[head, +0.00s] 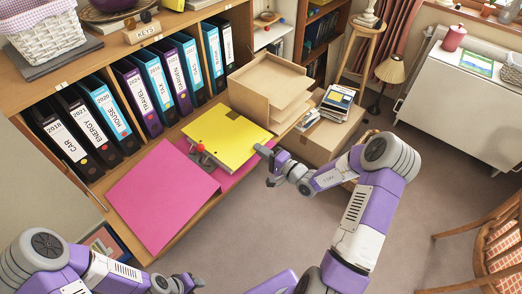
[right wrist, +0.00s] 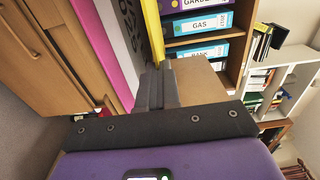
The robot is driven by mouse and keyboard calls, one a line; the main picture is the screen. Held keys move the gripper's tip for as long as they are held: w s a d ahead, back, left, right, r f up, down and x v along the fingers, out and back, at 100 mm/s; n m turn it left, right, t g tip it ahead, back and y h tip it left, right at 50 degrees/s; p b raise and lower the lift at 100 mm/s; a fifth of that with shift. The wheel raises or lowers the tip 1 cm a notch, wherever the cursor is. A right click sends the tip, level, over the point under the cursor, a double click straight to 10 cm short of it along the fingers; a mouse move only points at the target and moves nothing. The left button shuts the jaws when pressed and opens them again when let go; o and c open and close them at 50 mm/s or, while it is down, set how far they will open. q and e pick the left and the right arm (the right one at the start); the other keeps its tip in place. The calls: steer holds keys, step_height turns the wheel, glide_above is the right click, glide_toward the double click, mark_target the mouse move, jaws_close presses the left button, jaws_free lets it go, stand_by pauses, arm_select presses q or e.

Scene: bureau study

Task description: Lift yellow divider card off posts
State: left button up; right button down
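The yellow divider card (head: 222,138) lies over the right part of an open pink binder (head: 160,195) on the bureau's ledge. Grey metal posts with a red knob (head: 200,148) show at the card's left edge. My right gripper (head: 262,151) is at the card's right edge. In the right wrist view its dark fingers (right wrist: 158,75) are close together, with the yellow card's edge (right wrist: 152,30) running in between their tips. They look shut on it. My left gripper (head: 192,282) is low in the head view, away from the binder. Its fingers are too small to judge.
A row of labelled binders (head: 150,85) stands in the shelf behind. A cardboard letter tray (head: 265,88) is just right of the card, with a box (head: 318,140) and stacked magazines (head: 336,103) beyond it. Open carpet (head: 400,250) lies in front.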

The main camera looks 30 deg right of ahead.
step_height(320, 180, up, 6)
steer(key=p, duration=0.4)
stand_by(0.6)
